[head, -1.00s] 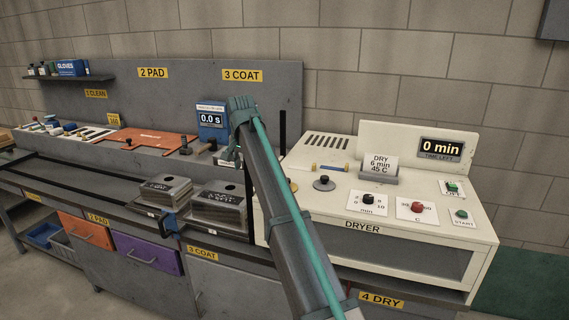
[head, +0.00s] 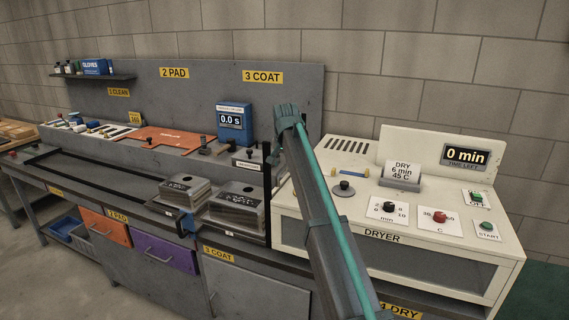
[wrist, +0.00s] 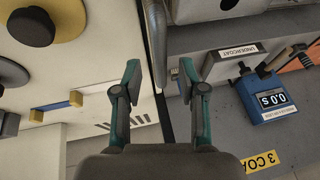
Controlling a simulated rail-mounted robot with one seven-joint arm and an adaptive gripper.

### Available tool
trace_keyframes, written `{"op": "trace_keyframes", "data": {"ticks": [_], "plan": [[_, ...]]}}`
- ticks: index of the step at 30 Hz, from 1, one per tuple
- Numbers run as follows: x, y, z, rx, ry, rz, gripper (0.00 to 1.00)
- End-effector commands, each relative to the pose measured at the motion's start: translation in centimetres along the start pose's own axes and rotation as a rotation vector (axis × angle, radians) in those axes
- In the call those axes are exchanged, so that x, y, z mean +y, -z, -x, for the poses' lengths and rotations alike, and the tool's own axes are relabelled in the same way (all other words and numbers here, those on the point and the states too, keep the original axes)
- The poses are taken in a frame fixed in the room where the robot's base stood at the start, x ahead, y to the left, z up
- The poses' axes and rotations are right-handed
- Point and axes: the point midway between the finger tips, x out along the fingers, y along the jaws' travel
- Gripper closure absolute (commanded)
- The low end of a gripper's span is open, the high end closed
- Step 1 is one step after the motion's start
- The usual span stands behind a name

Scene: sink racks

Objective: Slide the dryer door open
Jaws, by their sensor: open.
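The dryer (head: 345,225) is a cream box at the right in the head view, with a dark panel in its front face. My gripper (wrist: 160,70) is open, fingers apart, with nothing held. In the wrist view, a grey upright bar (wrist: 156,35) shows between and beyond the fingertips, beside the dryer's edge; I cannot tell if it is the door's handle. The dryer's cream top (wrist: 70,90) lies at the left there. In the head view my arm hides part of the dryer's left side, and the fingers are not clear.
Knobs and buttons, such as a red knob (head: 439,216), stand on the dryer top. The coat station's grey lidded box (head: 235,207) and blue timer (head: 235,122) lie left of the dryer. A thin black post (head: 267,165) stands between them.

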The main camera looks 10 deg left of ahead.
Motion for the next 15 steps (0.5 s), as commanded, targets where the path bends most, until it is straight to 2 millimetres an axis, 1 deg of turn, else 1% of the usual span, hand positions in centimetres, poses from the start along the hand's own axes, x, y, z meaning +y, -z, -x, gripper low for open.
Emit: {"op": "trace_keyframes", "data": {"ticks": [5, 13, 14, 15], "plan": [[0.01, -0.01, -1.1, 0.0, 0.0, 0.0, 0.59], [0.0, -0.01, -1.25, 0.0, 0.0, 0.0, 0.59], [0.0, -0.02, -1.25, 0.0, 0.0, 0.0, 0.6], [0.0, -0.02, -1.24, 0.0, 0.0, 0.0, 0.67]]}}
